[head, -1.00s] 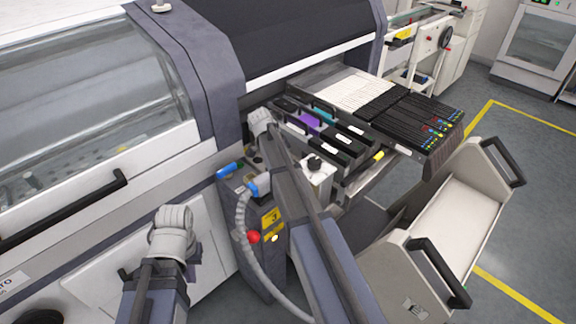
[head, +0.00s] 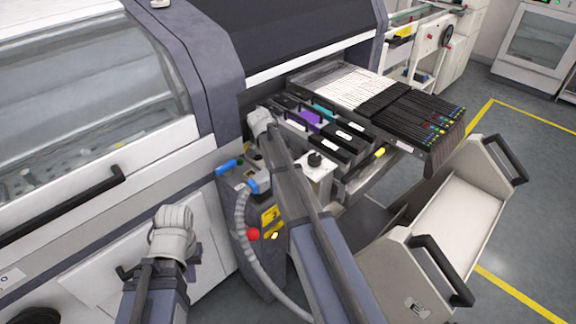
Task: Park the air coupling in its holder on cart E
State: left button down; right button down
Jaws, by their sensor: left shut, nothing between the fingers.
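A blue air coupling (head: 251,187) on a ribbed grey hose (head: 241,215) is at the top of a dark grey post (head: 232,196) in the head view. I cannot tell whether it sits in a socket or a holder. A second blue part (head: 229,166) is just behind it. My left gripper (head: 174,232) is at the lower left, before the white machine panel, apart from the coupling. It is shut and empty; its fingertips are mostly hidden by its own wrist. I cannot read a letter E on any cart.
A beige trolley (head: 455,230) with black handles stands at the right. Grey floor with yellow lines is free beyond it.

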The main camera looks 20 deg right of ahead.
jog(key=shift+f+b, duration=0.45)
jog(key=shift+f, duration=0.1)
jog(key=shift+c, duration=1.7)
grip_release()
jog(key=shift+r, duration=0.1)
jog(key=p+v, duration=0.7)
jog(key=shift+r, duration=0.3)
jog(key=shift+a, duration=0.15)
